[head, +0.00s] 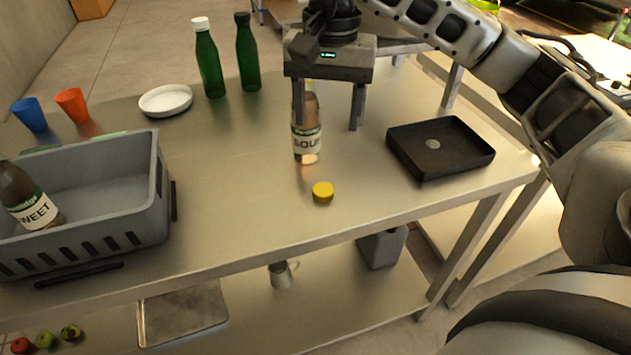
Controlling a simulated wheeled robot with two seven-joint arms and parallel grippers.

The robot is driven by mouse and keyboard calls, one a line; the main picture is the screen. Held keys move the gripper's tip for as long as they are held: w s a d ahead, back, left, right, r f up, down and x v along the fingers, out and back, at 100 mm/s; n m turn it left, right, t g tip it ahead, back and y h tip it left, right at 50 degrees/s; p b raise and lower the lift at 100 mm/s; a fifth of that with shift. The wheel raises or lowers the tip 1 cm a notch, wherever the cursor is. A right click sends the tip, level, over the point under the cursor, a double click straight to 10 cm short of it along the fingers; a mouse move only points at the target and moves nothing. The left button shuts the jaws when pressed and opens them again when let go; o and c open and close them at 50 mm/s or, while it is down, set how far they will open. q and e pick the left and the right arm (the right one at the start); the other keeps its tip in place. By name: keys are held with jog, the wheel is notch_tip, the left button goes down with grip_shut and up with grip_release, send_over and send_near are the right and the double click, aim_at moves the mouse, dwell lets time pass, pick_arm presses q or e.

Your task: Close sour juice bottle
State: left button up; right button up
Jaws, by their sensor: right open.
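The sour juice bottle (306,142) stands upright on the metal table, with a label that reads "SOUR" in part. A yellow cap (323,191) lies on the table just in front of it. My right gripper (329,121) points down above and around the bottle's upper part. Its fingers are spread, the left one in front of the bottle's neck and the right one clear to the right. The bottle's top is hidden behind the gripper. I cannot tell whether the fingers touch the bottle. My left gripper is not in view.
A grey crate (158,205) at the left holds a bottle labelled "SWEET" (27,197). A black tray (440,165) lies at the right. Two green bottles (208,62) (247,55), a white plate (165,100) and two cups (72,103) (30,114) stand farther back. The table's front middle is clear.

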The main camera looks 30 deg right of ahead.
jog(key=shift+d+r, duration=0.25)
jog(key=shift+d, duration=0.15)
send_over(323, 189)
jog(key=f, duration=1)
jog(key=shift+s+d+f+b, duration=0.25)
jog(key=shift+d+f+b, duration=0.1)
jog(key=shift+f, duration=0.05)
jog(key=f, duration=0.3)
jog(key=f+p, duration=0.1)
jog(key=f, duration=0.1)
jog(key=shift+w+a+f, duration=0.1)
jog(key=shift+w+a, duration=0.1)
jog(key=shift+a, duration=0.15)
